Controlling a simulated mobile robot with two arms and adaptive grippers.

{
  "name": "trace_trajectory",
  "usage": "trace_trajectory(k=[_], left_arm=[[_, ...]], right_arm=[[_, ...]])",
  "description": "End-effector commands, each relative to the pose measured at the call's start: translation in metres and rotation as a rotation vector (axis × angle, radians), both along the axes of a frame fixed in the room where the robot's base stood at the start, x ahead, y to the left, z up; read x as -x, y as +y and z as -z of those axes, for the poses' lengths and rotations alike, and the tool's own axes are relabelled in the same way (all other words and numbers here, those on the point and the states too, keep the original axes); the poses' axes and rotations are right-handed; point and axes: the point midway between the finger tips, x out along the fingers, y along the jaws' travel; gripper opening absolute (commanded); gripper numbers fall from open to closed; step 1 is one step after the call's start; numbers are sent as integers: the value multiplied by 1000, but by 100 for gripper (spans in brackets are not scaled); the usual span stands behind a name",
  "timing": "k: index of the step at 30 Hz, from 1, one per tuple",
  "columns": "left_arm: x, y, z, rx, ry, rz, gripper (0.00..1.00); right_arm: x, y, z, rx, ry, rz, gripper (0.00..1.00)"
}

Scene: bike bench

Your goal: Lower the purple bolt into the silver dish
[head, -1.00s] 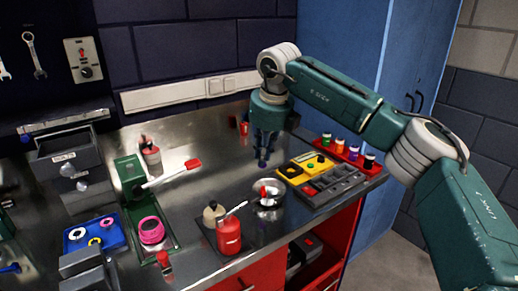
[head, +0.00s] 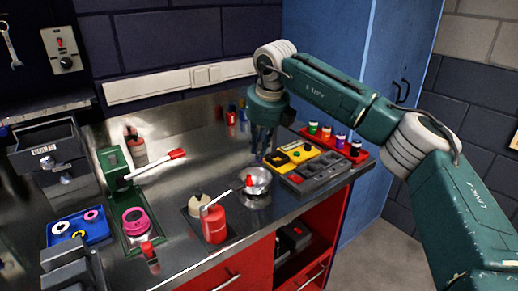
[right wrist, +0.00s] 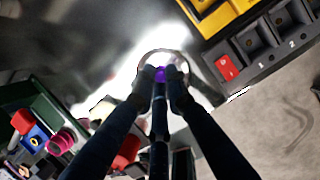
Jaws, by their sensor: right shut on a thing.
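My right gripper (head: 262,146) points down over the bench just behind the silver dish. It is shut on the purple bolt (right wrist: 160,74), which shows between the fingertips in the right wrist view; in the head view it is small and dark. The silver dish (head: 257,190) is a shiny round bowl near the bench's front edge. In the right wrist view its rim (right wrist: 186,58) curves around the fingertips, partly hidden by them and by glare. The bolt appears above the bench; its exact height over the dish is unclear. My left gripper is not in view.
Yellow and grey trays (head: 322,180) lie close on the right. A red rack (head: 352,153) of small jars stands behind them. Bare bench lies left behind the dish.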

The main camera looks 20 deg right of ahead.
Motion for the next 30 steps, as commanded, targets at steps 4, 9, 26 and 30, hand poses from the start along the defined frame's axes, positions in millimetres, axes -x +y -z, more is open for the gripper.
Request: trace_trajectory(k=[4, 9, 26, 30], left_arm=[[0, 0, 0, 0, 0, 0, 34], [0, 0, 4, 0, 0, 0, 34], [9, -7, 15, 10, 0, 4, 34], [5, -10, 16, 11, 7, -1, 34]], right_arm=[[0, 0, 0, 0, 0, 0, 0], [0, 0, 5, 0, 0, 0, 0], [0, 0, 26, -1, -1, 0, 0], [0, 0, 26, 0, 0, 0, 0]])
